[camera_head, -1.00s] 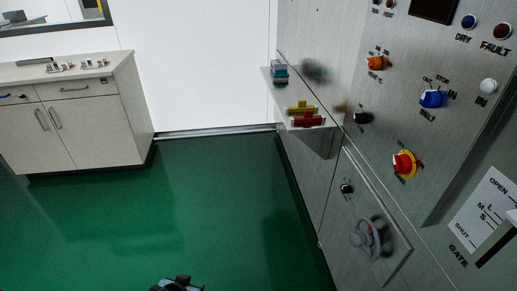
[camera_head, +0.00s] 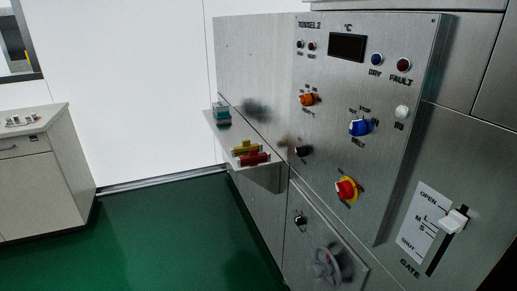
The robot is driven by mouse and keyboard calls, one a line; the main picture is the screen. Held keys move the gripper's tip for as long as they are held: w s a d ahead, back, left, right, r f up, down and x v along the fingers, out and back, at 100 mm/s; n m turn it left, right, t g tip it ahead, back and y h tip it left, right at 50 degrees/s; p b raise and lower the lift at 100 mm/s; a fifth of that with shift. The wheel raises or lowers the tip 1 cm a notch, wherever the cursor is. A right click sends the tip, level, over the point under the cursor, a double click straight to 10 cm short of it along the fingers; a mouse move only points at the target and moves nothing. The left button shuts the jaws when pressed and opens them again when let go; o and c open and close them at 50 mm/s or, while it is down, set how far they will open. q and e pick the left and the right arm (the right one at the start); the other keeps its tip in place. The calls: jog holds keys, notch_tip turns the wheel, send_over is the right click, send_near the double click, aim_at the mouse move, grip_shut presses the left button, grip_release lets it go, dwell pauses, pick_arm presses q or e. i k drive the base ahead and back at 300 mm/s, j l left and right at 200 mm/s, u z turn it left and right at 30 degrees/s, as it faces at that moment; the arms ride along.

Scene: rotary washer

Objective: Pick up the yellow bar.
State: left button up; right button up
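The yellow bar (camera_head: 245,147) lies on a small metal shelf (camera_head: 210,119) that juts out from the washer's steel side. A red bar (camera_head: 253,159) lies right beside it, on the nearer side. A teal and grey block (camera_head: 222,115) stands at the far end of the same shelf, apart from the bars. Neither of my grippers shows in the head view now.
A handwheel (camera_head: 327,264) sticks out below. A cabinet (camera_head: 35,180) stands at left; green floor (camera_head: 165,240) between is clear.

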aim_at(247, 144)
jog(key=i+j+z, duration=0.1)
jog(key=z, duration=0.25)
jog(key=i+j+z, duration=0.1)
jog(key=z, duration=0.25)
jog(key=i+j+z, duration=0.1)
jog(key=j+z, duration=0.2)
jog(key=i+j+z, duration=0.2)
jog(key=j, duration=0.2)
jog(key=j+z, duration=0.2)
jog(key=j, duration=0.2)
jog(key=i+j, duration=0.1)
jog(key=j, duration=0.35)
jog(key=i+j+z, duration=0.1)
jog(key=j, duration=0.4)
